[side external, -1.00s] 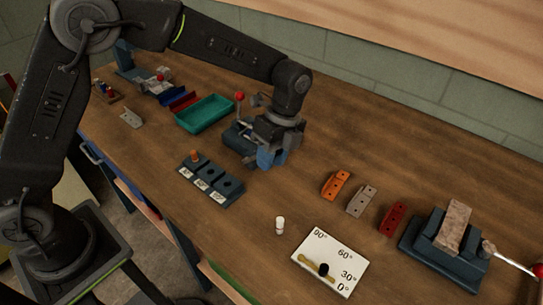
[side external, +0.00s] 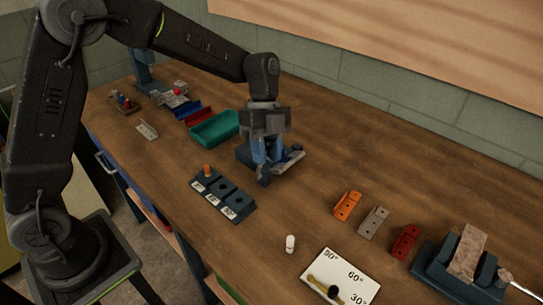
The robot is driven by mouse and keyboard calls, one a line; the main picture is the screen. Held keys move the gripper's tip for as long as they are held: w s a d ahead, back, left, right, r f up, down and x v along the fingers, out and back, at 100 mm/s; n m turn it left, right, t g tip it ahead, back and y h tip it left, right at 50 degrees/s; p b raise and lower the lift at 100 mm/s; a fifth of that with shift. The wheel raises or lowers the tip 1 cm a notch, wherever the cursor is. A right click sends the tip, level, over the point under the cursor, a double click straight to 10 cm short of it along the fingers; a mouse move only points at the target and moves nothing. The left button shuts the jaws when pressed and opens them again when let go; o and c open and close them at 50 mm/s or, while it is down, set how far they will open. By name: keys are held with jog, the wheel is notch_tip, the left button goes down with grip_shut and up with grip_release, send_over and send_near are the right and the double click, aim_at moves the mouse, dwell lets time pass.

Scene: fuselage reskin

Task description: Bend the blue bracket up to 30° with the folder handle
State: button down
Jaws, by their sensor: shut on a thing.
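My gripper (side external: 264,168), with blue fingers pointing down, is at the dark bending folder (side external: 247,155) in the middle of the bench. It is shut on what appears to be the folder handle. The grip itself and the handle's red knob are hidden by the gripper. A pale metal part of the folder (side external: 292,159) shows just right of the fingers. I cannot make out the blue bracket or its bend angle, as blue parts around the fingers blend together. A white angle board (side external: 345,273) marked 90°, 60° and 30° lies at the front right, with a dark knob.
A dark block with labelled holes (side external: 240,208) and an orange peg (side external: 207,171) lies in front of the folder. A green tray (side external: 214,128) is behind it. Orange (side external: 347,206), grey (side external: 373,222) and red (side external: 405,242) brackets and a vise (side external: 440,260) are right. A white cylinder (side external: 290,243) stands nearby.

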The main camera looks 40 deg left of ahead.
jog(key=shift+a+r, duration=0.2)
jog(key=shift+a, duration=0.05)
jog(key=c, duration=0.9)
grip_release()
jog(key=v, duration=1.3)
jog(key=shift+w+a+r, duration=0.1)
jog(key=shift+w+r, duration=0.05)
jog(key=shift+r, duration=0.15)
